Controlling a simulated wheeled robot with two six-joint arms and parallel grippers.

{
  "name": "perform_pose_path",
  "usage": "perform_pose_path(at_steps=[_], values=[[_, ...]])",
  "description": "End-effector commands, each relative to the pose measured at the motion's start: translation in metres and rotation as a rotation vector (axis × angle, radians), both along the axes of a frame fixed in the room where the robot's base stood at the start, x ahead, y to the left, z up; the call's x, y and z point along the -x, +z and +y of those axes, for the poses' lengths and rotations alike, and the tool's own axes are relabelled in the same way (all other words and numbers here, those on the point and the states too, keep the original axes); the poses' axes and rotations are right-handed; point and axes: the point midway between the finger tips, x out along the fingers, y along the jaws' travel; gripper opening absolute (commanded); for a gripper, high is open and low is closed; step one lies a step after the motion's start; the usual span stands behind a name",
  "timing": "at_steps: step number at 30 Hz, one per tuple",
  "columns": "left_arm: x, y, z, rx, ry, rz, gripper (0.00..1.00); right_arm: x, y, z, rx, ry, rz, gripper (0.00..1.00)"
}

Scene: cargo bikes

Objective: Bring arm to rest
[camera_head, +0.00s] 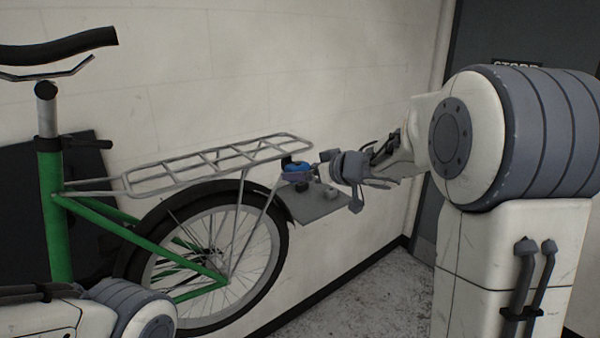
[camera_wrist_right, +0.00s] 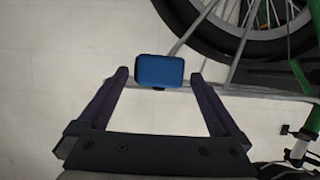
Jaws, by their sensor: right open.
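My right arm (camera_head: 395,165) reaches in from the right toward the rear of the bike. Its gripper (camera_wrist_right: 160,75) is open, with a dark finger on each side of a small blue block (camera_wrist_right: 160,70). Gaps show between the block and both fingers in the right wrist view. In the head view the blue block (camera_head: 295,166) is at the rear end of the bike's rack (camera_head: 215,165), close to the right fingertips (camera_head: 296,178). What holds the block up is hard to tell. Part of my left arm (camera_head: 130,305) shows at the lower left; its gripper is out of view.
A pale wall (camera_head: 330,70) is close behind the bike. A dark door (camera_head: 520,35) stands at the right. Speckled floor (camera_head: 380,300) is clear at lower middle.

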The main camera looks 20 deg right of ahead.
Motion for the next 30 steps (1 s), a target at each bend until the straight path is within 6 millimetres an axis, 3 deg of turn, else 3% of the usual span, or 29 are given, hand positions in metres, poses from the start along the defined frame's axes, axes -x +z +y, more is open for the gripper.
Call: perform_pose_path(at_steps=[9,15,20,23,26,30], values=[[0.000,-0.002,0.000,0.000,0.000,0.000,0.71,0.053,0.024,-0.020,0.001,-0.002,-0.004,1.00],[0.000,-0.002,0.000,0.000,0.000,0.000,0.71,0.067,0.029,-0.024,0.000,0.000,0.000,1.00],[0.000,-0.006,0.000,0.000,0.000,0.000,0.71,0.066,0.026,-0.019,0.007,-0.007,-0.009,1.00],[0.000,-0.018,0.000,0.000,0.000,0.000,0.71,0.059,0.015,-0.002,0.032,-0.041,-0.032,1.00],[0.000,-0.036,0.000,0.000,0.002,0.000,0.71,0.058,-0.011,0.025,0.074,-0.105,-0.024,1.00],[0.000,-0.062,0.000,0.000,0.004,0.000,0.71,0.090,-0.079,0.069,0.162,-0.171,0.127,1.00]])
